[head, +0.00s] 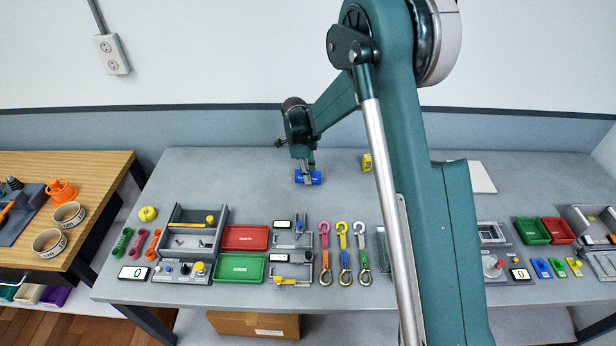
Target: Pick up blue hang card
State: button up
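A blue card (315,179), which I take as the blue hang card, is at the back of the grey table, left of the middle, in the head view. My gripper (306,179) points down at it. Its fingertips overlap the card in the picture and hide a strip of its middle. Whether the fingers are around the card or only above it is too small to tell. Whether the card rests on the table or is lifted is also unclear.
A yellow item (366,162) stands to the right of the card. Red (245,237) and green (240,268) trays, a grey bin unit (192,236) and several hook straps (343,252) fill the front. The table (220,180) is clear left of the card. My arm hides part of the right.

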jog(key=shift+r, duration=0.15)
notch_tip(320, 180, up, 10)
jog(key=shift+f+p, duration=0.15)
jog(key=shift+p, duration=0.15)
dwell(0.5)
